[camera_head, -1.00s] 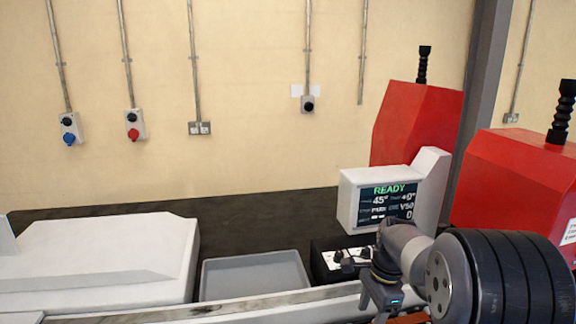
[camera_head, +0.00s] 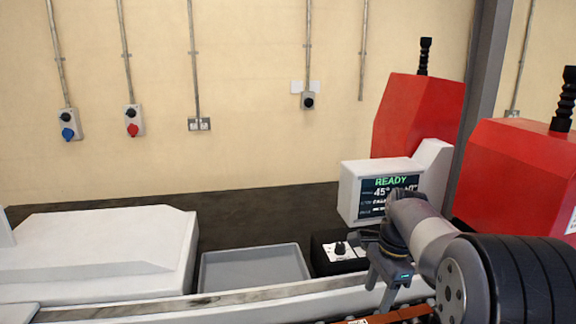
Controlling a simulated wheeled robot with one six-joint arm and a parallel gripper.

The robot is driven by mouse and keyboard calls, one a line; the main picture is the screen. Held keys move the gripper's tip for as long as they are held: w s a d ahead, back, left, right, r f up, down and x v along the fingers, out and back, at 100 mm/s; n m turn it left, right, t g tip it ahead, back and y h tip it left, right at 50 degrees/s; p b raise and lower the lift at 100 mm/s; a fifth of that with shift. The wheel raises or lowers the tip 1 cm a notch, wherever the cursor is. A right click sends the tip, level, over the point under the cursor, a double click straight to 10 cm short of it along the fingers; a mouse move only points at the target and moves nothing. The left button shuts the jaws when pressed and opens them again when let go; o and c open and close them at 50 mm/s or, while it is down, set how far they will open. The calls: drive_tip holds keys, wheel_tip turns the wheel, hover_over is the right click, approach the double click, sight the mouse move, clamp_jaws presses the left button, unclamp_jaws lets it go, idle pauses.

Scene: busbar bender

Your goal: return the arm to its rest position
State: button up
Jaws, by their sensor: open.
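My gripper (camera_head: 378,293) is at the lower right of the head view, at the end of my arm, with its fingers pointing down. It is open, and nothing shows between its fingers. It hangs in front of the white front rail of the machine. An orange-brown bar (camera_head: 392,316) lies just below and to the right of it at the picture's bottom edge. My arm covers part of the screen of the white display box (camera_head: 352,190), which reads READY and 45°.
A black control box (camera_head: 325,243) with a knob stands just behind my gripper. A grey tray (camera_head: 255,270) sits left of it, and a white housing (camera_head: 100,245) is farther left. Two red machine covers (camera_head: 420,115) rise behind and to the right. The wall carries sockets (camera_head: 134,120).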

sight(367, 322)
drive_tip(key=f, duration=0.5)
drive_tip(key=shift+s+a+f, duration=0.15)
drive_tip(key=shift+a+f, duration=0.05)
drive_tip(key=shift+a, duration=0.2)
drive_tip(key=shift+a+f+p, duration=0.1)
drive_tip(key=shift+f+p, duration=0.1)
drive_tip(key=shift+p, duration=0.35)
wheel_tip(367, 322, up, 5)
drive_tip(key=p, duration=0.4)
drive_tip(key=shift+r, duration=0.2)
drive_tip(key=b, duration=0.2)
drive_tip(key=f+b, duration=0.1)
drive_tip(key=b, duration=0.2)
drive_tip(key=shift+w+d+f, duration=0.25)
drive_tip(key=shift+w+d, duration=0.05)
drive_tip(key=b, duration=0.3)
drive_tip(key=f+n+b, duration=0.1)
drive_tip(key=b, duration=0.2)
drive_tip(key=shift+d+f, duration=0.2)
drive_tip(key=shift+f, duration=0.05)
drive_tip(key=shift+f+b, duration=0.1)
drive_tip(key=shift+b, duration=0.7)
